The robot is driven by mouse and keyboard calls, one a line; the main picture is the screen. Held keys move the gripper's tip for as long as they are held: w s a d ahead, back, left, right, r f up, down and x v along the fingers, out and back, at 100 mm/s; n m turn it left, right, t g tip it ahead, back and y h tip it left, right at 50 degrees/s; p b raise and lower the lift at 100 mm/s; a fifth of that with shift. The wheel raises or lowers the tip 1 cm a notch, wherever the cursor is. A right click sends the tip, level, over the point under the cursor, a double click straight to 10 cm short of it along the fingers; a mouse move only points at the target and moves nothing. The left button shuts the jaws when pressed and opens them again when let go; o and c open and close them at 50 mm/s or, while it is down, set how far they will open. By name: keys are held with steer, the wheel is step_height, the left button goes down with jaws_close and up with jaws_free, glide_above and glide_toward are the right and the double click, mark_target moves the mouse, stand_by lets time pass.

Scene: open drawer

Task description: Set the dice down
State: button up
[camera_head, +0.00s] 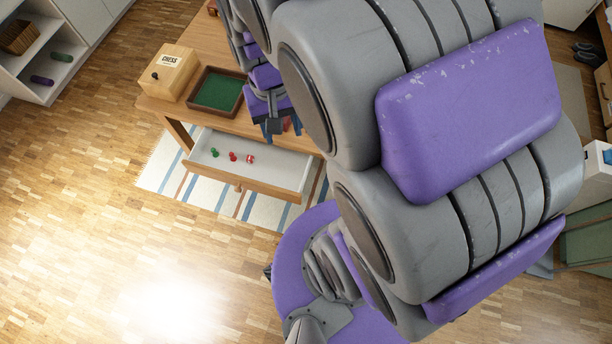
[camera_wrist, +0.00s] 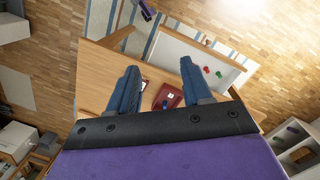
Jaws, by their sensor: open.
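The wooden table's drawer (camera_head: 284,173) is pulled open. A small red and white piece, which looks like the dice (camera_head: 250,158), lies on its pale floor at the right of the pieces there. In the wrist view I cannot make this piece out. My gripper (camera_head: 274,133) is over the table's front edge, behind the drawer. In the wrist view the two blue fingers of my gripper (camera_wrist: 160,70) are wide apart with nothing between their tips. A dark red item with a small white patch (camera_wrist: 168,97) shows between the fingers, lower down on the table.
A green piece (camera_head: 214,152) and a red piece (camera_head: 233,156) also lie in the drawer. A green-lined tray (camera_head: 240,102) and a wooden chess box (camera_head: 168,72) stand on the table. A striped rug (camera_head: 157,172) lies below. The wooden floor at the front left is clear.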

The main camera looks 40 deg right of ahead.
steer(key=s+a+r+n, duration=0.1)
steer(key=s+a+n, duration=0.2)
steer(key=s, duration=0.9)
steer(key=shift+s+r+n, duration=0.15)
steer(key=shift+s+n, duration=0.15)
steer(key=shift+a, duration=0.3)
steer(key=shift+d, duration=0.1)
steer(key=shift+c, duration=0.2)
